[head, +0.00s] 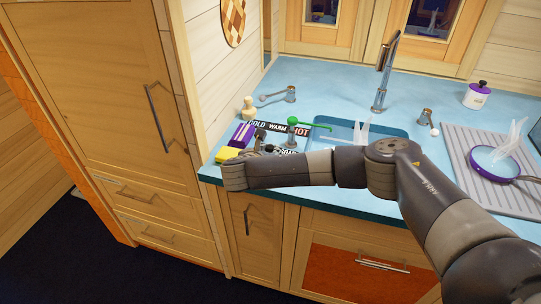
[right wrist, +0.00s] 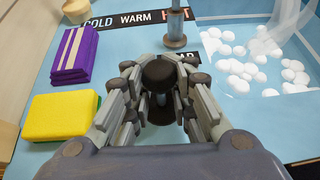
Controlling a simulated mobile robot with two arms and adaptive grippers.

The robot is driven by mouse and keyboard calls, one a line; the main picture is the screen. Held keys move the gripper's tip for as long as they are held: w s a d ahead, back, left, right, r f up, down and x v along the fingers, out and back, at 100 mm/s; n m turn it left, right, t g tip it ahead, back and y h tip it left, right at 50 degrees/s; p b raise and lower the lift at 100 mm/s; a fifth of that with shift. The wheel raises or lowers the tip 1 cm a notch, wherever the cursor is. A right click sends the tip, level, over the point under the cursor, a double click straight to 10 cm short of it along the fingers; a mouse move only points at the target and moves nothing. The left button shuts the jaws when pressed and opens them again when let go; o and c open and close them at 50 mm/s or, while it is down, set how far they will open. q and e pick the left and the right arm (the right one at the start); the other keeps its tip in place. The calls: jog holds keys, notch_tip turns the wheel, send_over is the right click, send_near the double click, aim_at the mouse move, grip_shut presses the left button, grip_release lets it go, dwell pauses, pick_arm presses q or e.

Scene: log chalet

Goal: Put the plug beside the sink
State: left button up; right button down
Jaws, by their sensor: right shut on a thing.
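My right gripper (head: 262,146) is over the blue counter, left of the sink (head: 399,132). In the right wrist view my right gripper (right wrist: 157,108) is shut on the black plug (right wrist: 158,74), with fingers on both sides of its round knob. The plug's lower part is partly hidden by the fingers, and I cannot tell whether it touches the counter. The sink also shows in the right wrist view (right wrist: 277,105), with white foam in it. My left gripper is not in view.
A yellow sponge (right wrist: 58,115) and folded purple cloth (right wrist: 74,52) lie left of the gripper. A COLD WARM HOT strip (head: 277,128) and green-handled lever (head: 292,121) are behind it. A purple pan (head: 494,163) sits on the ribbed drainboard (head: 470,142) at right.

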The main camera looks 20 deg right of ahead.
jog(key=shift+f, duration=0.85)
jog(key=c, duration=1.3)
grip_release()
jog(key=shift+f, duration=0.15)
jog(key=shift+c, duration=0.2)
jog(key=shift+r, duration=0.25)
jog(key=b+v, duration=0.1)
jog(key=v, duration=1.1)
